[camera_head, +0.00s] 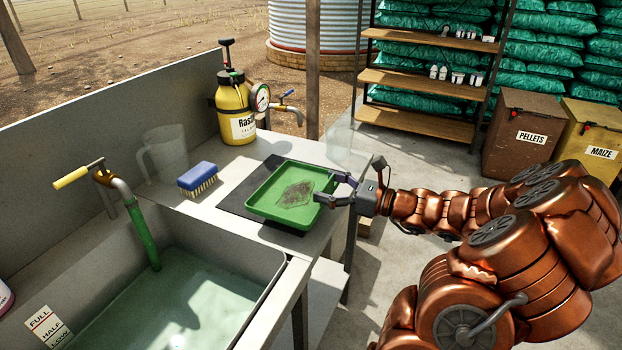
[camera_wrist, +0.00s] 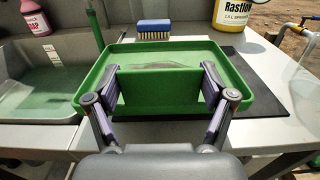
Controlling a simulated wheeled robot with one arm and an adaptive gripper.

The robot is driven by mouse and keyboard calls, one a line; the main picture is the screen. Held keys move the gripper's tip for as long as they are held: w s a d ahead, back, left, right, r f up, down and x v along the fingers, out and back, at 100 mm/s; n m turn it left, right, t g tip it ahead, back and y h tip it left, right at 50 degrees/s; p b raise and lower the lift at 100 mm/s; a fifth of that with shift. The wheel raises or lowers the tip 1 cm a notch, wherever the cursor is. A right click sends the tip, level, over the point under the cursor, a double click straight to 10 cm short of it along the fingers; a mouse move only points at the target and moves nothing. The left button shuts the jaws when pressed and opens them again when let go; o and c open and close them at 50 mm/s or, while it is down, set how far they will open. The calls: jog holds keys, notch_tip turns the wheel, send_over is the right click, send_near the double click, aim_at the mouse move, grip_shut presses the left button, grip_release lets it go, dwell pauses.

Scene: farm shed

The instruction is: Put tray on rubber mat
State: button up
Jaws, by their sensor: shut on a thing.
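The green tray (camera_head: 264,195) has a dark patch of residue on its floor. It is over the dark rubber mat (camera_head: 236,202) on the bench beside the sink, with mat showing on its left and far sides. I cannot tell whether the tray rests on the mat or hangs just above it. My gripper (camera_head: 334,188) is shut on the tray's right edge in the head view. In the wrist view my gripper (camera_wrist: 163,104) has its fingers at the near wall of the tray (camera_wrist: 255,92), and the mat (camera_wrist: 262,68) shows beyond it on the right.
A blue brush (camera_head: 198,177), a clear jug (camera_head: 164,155) and a yellow sprayer (camera_head: 236,112) stand left of and behind the mat. The water-filled sink (camera_head: 175,300) with a green hose (camera_head: 143,235) is at the front left. A clear container (camera_head: 340,140) stands at the bench's right end.

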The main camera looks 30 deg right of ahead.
aim_at(311, 180)
jog(key=w, duration=0.3)
jog(key=w+d, duration=0.1)
jog(key=w, duration=0.2)
jog(key=w+f+p, duration=0.1)
jog(key=w, duration=0.2)
jog(key=shift+w+d, duration=0.2)
jog(key=shift+d, duration=0.2)
jog(key=shift+w+f, duration=0.1)
jog(key=shift+w, duration=0.15)
jog(key=shift+f+p, duration=0.35)
jog(key=shift+f, duration=1.25)
jog(key=shift+f, duration=0.15)
jog(key=o, duration=1.1)
jog(key=shift+o, duration=0.2)
